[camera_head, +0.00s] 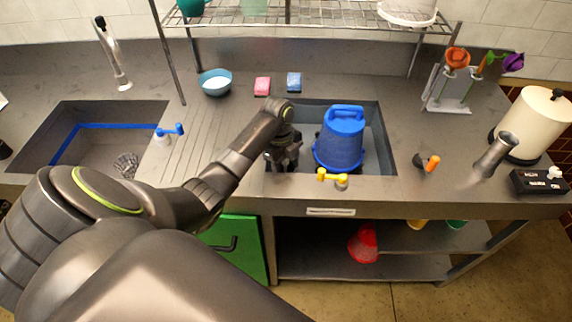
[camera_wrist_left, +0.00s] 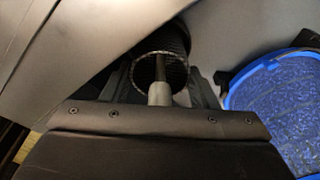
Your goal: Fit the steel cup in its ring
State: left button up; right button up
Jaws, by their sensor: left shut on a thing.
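My left gripper (camera_head: 283,150) reaches down into the right-hand sink, left of the blue bucket. In the left wrist view its fingers (camera_wrist_left: 160,97) are closed on a pale grey post, which I take to be the stem of the steel cup (camera_wrist_left: 159,93). Past the post is a dark round opening with a bright, speckled rim (camera_wrist_left: 160,54). I cannot tell whether this rim belongs to the cup or to its ring, nor whether the cup is seated. In the head view my gripper and arm hide the cup and ring. My right gripper is not in view.
The upturned blue bucket (camera_head: 340,141) stands close to the right of my left gripper; its rim shows in the wrist view (camera_wrist_left: 232,92). A yellow-handled tap (camera_head: 340,181) is at the sink's front edge. Two sponges (camera_head: 262,86) and a bowl (camera_head: 215,83) lie behind.

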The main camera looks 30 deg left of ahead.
pick_arm(q)
jog(key=shift+f, duration=0.1)
dwell(0.3)
jog(key=shift+f, duration=0.4)
jog(key=o, duration=1.1)
jog(key=shift+w+a+r+p, duration=0.1)
jog(key=shift+a+r+p, duration=0.6)
jog(key=shift+r, duration=2.15)
jog(key=shift+w+a+r+p, duration=0.15)
jog(key=shift+r+p, duration=1.05)
jog(key=shift+r, duration=1.65)
jog(key=shift+a+r+p, duration=0.45)
jog(key=shift+r+p, duration=0.5)
jog(key=shift+r, duration=1.9)
